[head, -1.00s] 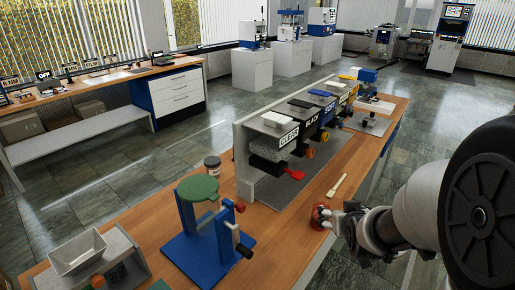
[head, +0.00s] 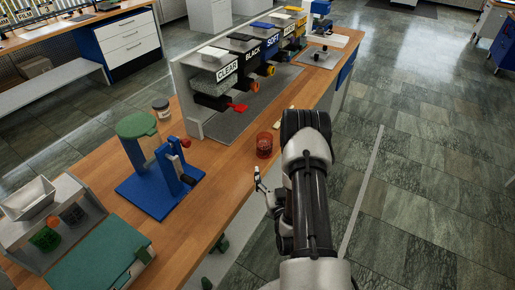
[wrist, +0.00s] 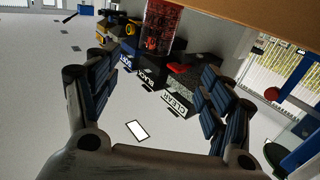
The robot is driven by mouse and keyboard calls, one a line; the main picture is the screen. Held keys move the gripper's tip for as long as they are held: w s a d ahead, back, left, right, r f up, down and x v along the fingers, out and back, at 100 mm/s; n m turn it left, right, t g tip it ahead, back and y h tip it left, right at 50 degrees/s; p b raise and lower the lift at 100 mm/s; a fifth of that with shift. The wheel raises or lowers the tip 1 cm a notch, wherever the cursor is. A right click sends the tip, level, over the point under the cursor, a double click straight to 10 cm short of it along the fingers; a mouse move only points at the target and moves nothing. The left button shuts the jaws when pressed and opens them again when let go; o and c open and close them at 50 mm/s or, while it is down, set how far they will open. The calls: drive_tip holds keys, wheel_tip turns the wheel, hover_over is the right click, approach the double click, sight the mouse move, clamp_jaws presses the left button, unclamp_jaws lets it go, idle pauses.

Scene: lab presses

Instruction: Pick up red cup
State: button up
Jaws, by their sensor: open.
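A translucent red cup (head: 264,145) stands upright on the wooden bench near its front edge. It also shows in the wrist view as a red patterned shape (wrist: 160,25) at the top, beyond and between the spread fingers. My gripper (head: 262,180) is at the bench's front edge, on the near side of the cup and apart from it. Part of it is hidden behind my arm in the head view. In the wrist view my gripper (wrist: 160,70) is open with nothing between its fingers.
A rack of dispensers (head: 250,65) labelled CLEAR, BLACK and SOFT stands behind the cup. A blue press (head: 160,185) stands to the left, with a small jar (head: 160,108) behind it. A brush (head: 285,122) lies partly hidden beyond the cup. Floor to the right is clear.

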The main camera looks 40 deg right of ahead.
sight(266, 147)
drive_tip(key=b+x, duration=0.2)
drive_tip(key=x, duration=0.9)
drive_tip(key=shift+w, duration=0.1)
drive_tip(key=x, duration=0.2)
drive_tip(key=b+x, duration=0.1)
drive_tip(key=x, duration=0.1)
drive_tip(key=shift+w+d, duration=0.15)
drive_tip(key=shift+d, duration=0.25)
drive_tip(key=shift+w+d+b, duration=0.25)
drive_tip(key=shift+w+b, duration=0.05)
drive_tip(key=shift+w, duration=0.15)
drive_tip(key=shift+c, duration=0.4)
drive_tip(key=c, duration=1.1)
